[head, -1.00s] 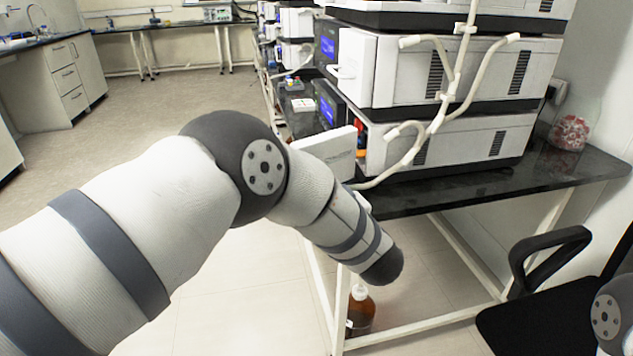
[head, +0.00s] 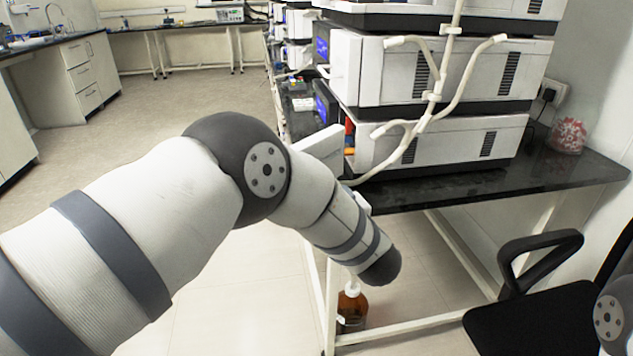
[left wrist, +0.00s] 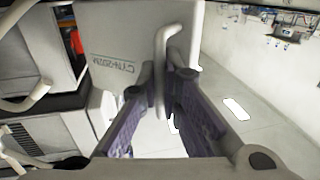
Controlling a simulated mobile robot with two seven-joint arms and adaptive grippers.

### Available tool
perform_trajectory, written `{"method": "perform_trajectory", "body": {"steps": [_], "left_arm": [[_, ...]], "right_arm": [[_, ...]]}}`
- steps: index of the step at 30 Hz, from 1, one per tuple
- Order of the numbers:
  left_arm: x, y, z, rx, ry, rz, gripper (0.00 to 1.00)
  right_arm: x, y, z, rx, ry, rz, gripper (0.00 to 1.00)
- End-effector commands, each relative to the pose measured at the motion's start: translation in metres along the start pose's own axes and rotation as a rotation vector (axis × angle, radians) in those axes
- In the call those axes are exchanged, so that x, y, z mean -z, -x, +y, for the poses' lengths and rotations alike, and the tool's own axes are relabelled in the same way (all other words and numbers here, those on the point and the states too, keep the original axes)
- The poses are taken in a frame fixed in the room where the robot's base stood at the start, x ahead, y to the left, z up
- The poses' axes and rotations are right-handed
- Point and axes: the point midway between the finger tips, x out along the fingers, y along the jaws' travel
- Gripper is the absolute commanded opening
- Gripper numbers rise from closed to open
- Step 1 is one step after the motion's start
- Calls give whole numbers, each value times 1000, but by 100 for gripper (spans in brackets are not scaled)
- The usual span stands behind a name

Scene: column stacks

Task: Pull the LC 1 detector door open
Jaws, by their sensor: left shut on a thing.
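The detector door (head: 318,140) is a white panel standing out from the front of the lower instrument (head: 450,148) in the head view. Colourful parts show in the opening beside it. The door also fills the upper middle of the left wrist view (left wrist: 115,40), with printed lettering and a pale bent handle (left wrist: 160,55). My left gripper (left wrist: 165,82) is shut on this handle, its purple-lined fingers on either side. In the head view my left forearm hides that gripper. Only a piece of my right arm shows at the lower right; its gripper is out of view.
More white instruments (head: 440,72) are stacked above, with pale tubing (head: 437,95) down their side. The black bench top (head: 480,185) has a white frame. A brown bottle (head: 352,308) stands below. A black chair (head: 535,310) is at right. Floor at left is clear.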

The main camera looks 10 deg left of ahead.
Motion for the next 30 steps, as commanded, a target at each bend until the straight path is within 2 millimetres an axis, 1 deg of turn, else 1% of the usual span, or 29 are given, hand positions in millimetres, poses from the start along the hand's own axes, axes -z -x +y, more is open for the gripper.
{"method": "perform_trajectory", "body": {"steps": [6,8,16,18,20,23,27,30], "left_arm": [[0,0,0,0,-2,1,0],[0,0,0,0,-2,1,15],[0,0,0,0,-1,1,16],[0,3,0,-1,-1,0,16],[0,12,1,-2,-1,0,16],[0,36,1,-5,-3,-1,16],[0,75,1,-4,-3,0,16],[0,98,0,-3,-3,1,16]], "right_arm": [[0,0,0,0,0,0,0],[0,0,0,0,0,0,0],[0,0,0,0,0,0,0],[0,0,0,0,0,0,0],[0,0,0,0,0,0,0],[0,0,0,0,0,0,0],[0,0,0,0,0,0,0],[0,0,0,0,0,0,0]]}}
